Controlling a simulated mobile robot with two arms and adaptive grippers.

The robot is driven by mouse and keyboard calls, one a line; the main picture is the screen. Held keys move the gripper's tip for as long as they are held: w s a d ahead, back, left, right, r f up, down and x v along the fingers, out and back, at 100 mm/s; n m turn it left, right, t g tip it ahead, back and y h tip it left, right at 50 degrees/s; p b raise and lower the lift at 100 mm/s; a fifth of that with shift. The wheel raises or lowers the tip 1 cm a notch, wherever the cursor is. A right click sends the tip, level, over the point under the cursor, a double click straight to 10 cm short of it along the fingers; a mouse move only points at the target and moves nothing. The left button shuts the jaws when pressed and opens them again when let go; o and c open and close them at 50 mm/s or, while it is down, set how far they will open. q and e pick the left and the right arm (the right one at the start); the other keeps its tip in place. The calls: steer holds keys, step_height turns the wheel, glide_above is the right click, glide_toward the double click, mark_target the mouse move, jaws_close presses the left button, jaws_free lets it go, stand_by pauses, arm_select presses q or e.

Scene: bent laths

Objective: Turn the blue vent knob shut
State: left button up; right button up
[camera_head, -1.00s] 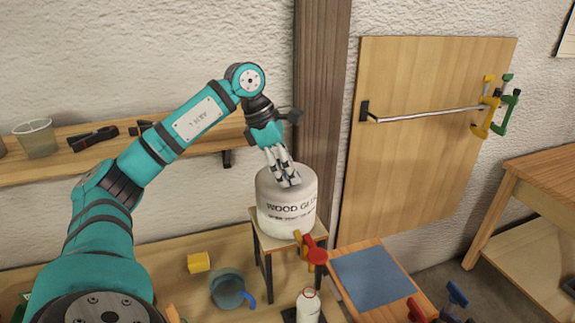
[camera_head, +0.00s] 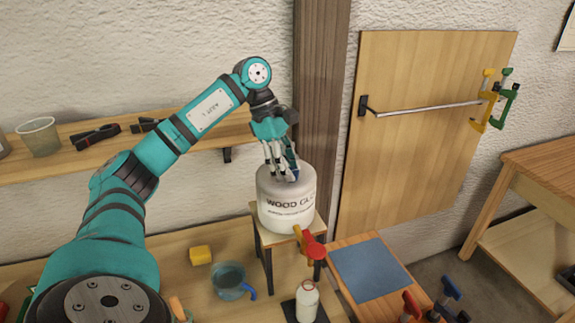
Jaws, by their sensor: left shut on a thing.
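The white wood glue drum (camera_head: 287,205) stands upright on a small wooden stand (camera_head: 262,240) on the bench. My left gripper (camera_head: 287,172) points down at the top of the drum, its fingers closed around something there. A bit of blue shows between the fingers, which fits the blue vent knob (camera_head: 294,174); most of it is hidden by the fingers. A red tap handle (camera_head: 315,251) on a yellow spout sticks out low at the drum's front. My right gripper is not in view.
A blue-handled jug (camera_head: 230,281), a yellow block (camera_head: 201,255) and a white bottle (camera_head: 307,301) are on the bench below. A blue mat (camera_head: 370,272) lies to the right. A shelf (camera_head: 75,160) with a cup and black clamps runs along the wall behind my arm.

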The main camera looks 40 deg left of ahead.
arm_select(q)
steer(key=o, duration=1.2)
steer(key=shift+c, duration=0.2)
steer(key=v, duration=1.2)
steer(key=shift+s+f, duration=0.1)
steer(key=shift+f, duration=0.05)
